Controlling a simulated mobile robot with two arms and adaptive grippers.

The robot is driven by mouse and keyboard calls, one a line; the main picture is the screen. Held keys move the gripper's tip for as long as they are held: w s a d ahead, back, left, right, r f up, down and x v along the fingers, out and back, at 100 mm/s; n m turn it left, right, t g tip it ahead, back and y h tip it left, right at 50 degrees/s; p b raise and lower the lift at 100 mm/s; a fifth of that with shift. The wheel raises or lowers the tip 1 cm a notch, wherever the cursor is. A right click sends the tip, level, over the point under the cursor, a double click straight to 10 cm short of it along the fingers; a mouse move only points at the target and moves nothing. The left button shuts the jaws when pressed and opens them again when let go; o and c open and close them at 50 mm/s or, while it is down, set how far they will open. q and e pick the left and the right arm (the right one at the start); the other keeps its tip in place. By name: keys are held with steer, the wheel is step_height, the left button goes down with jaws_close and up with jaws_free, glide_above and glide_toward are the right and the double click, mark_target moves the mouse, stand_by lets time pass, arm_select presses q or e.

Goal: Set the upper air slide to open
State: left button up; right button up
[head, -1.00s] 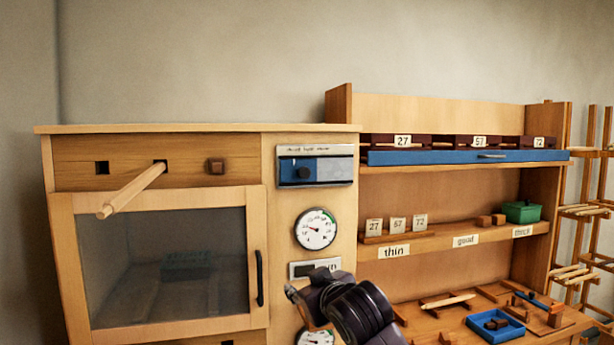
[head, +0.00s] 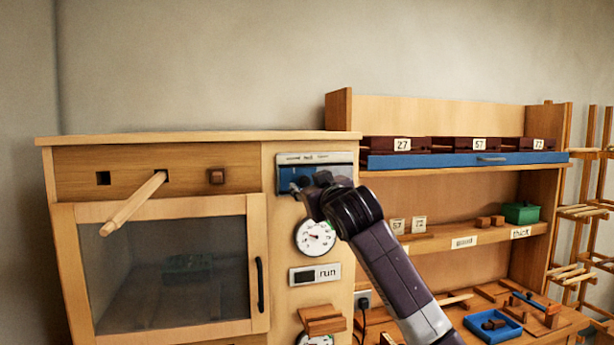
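A slide panel with a pale label strip (head: 315,158) is set high on the cabinet front, right of the glass door. Its label is too small to read. A blue plate shows at its left and along its top; its dark knob is hidden behind my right gripper (head: 304,191). The gripper's fingertips are at the panel's lower left, touching or very close to it. Whether they are open or shut does not show. My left gripper is out of view.
A wooden rod (head: 134,204) juts out from the board's middle hole. Below the panel are a round gauge (head: 313,238), a "run" sign (head: 328,273) and a wooden block (head: 321,319). A shelf unit (head: 440,105) stands at right. Free wall lies above.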

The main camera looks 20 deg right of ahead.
steer(key=shift+w, duration=0.65)
steer(key=shift+c, duration=0.6)
jaws_close()
